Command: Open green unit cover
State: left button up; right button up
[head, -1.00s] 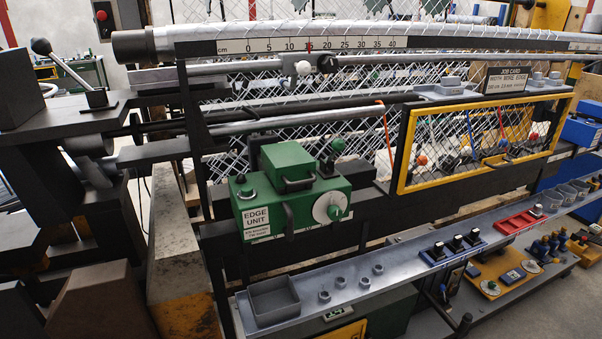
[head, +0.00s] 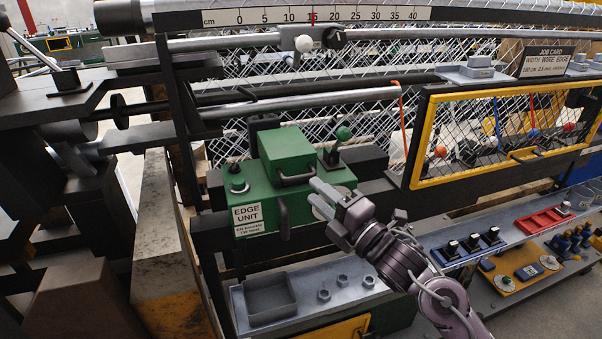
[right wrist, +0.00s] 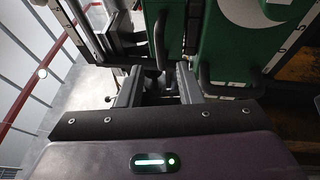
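The green edge unit (head: 262,210) sits mid-left in the head view, with an "EDGE UNIT" label on its front. Its raised green cover box (head: 287,150) is down on top. A black bar handle (head: 295,181) is on the cover's front, and a second black handle (head: 284,221) is on the unit's lower front. My right gripper (head: 315,193) is in front of the unit, near the cover handle. In the right wrist view its fingers (right wrist: 158,86) are apart and empty, with a black handle (right wrist: 160,40) just beyond the gap. Contact cannot be told. My left gripper is not in view.
A yellow-framed mesh guard (head: 505,135) stands right of the unit. A grey shelf (head: 385,285) with a square tray (head: 270,300) and nuts runs below. A green-knobbed lever (head: 343,134) stands behind the unit's right side. A ruler bar (head: 365,13) crosses above.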

aim_at(300, 179)
jog(key=p+x, duration=0.2)
jog(key=x, duration=0.3)
jog(key=shift+w+a+r, duration=0.2)
jog(key=shift+w+a, duration=0.05)
jog(key=shift+w+a+f, duration=0.1)
jog(key=shift+w+a, duration=0.3)
jog(key=shift+w, duration=0.05)
grip_shut()
